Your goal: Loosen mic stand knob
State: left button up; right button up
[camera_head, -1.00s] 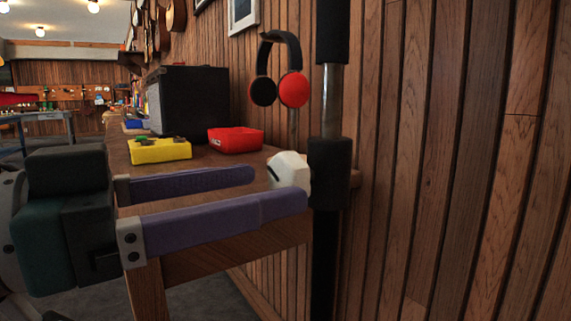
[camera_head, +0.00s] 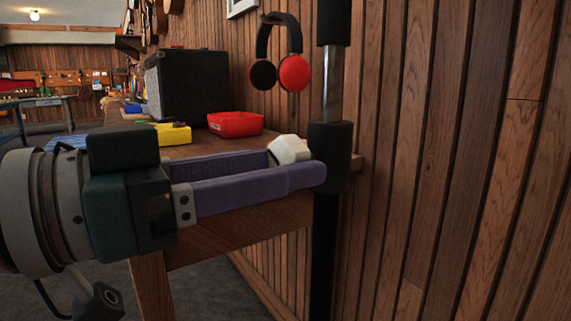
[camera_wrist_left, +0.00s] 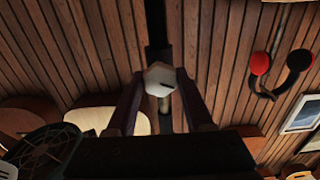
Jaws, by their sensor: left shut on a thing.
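The mic stand (camera_head: 329,150) is a black and silver upright pole close to the plank wall. Its white faceted knob (camera_head: 289,149) sticks out to the left of the pole's thick black collar. My left gripper (camera_head: 298,163) reaches in from the left with two long purple fingers, shut on the knob. The near finger hides the knob's lower part. In the left wrist view the knob (camera_wrist_left: 159,78) sits between the two fingertips, with the dark pole behind it. My right gripper is not in view.
A wooden counter (camera_head: 190,150) behind my gripper holds a yellow box (camera_head: 174,134), a red tray (camera_head: 236,123) and a black amplifier (camera_head: 188,85). The plank wall (camera_head: 460,160) closes off the right side.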

pick_arm(q)
grip_shut()
jog(key=shift+n, duration=0.3)
jog(key=shift+n+p, duration=0.6)
jog(key=shift+n, duration=2.4)
jog(key=o, duration=0.9)
grip_release()
